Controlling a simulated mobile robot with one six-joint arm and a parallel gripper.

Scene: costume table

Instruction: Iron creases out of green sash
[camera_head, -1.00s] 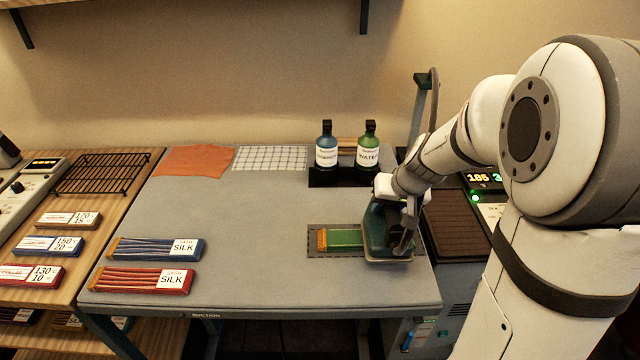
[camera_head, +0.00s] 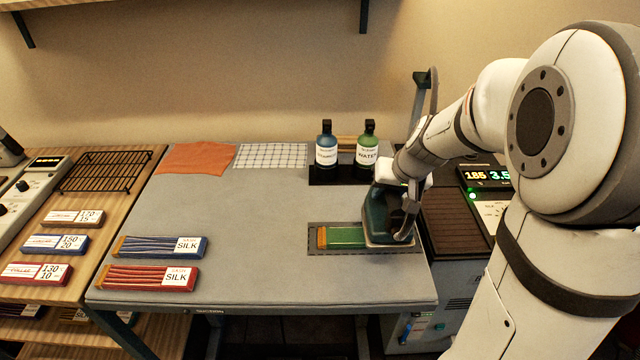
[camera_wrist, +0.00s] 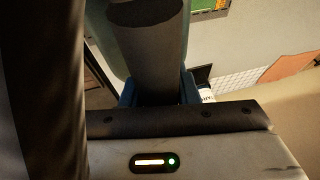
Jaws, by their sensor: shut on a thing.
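The green sash (camera_head: 346,237) lies flat at the front right of the table, inside a dark dashed outline (camera_head: 313,231). Its left end is orange-brown. The dark green iron (camera_head: 376,213) stands over its right end and hides that part. My gripper (camera_head: 399,190) is shut on the iron's handle, which also shows between the fingers in the wrist view (camera_wrist: 150,55). The sash's edge shows at the top of the wrist view (camera_wrist: 207,5). I cannot tell whether the soleplate touches the cloth.
Blue (camera_head: 150,247) and red (camera_head: 140,278) bundles labelled SILK lie at the table's left front. Two bottles (camera_head: 326,150) stand in a dark holder at the back, near an orange cloth (camera_head: 196,158) and a checked cloth (camera_head: 270,155). A display (camera_head: 483,176) is at the right. The table's middle is clear.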

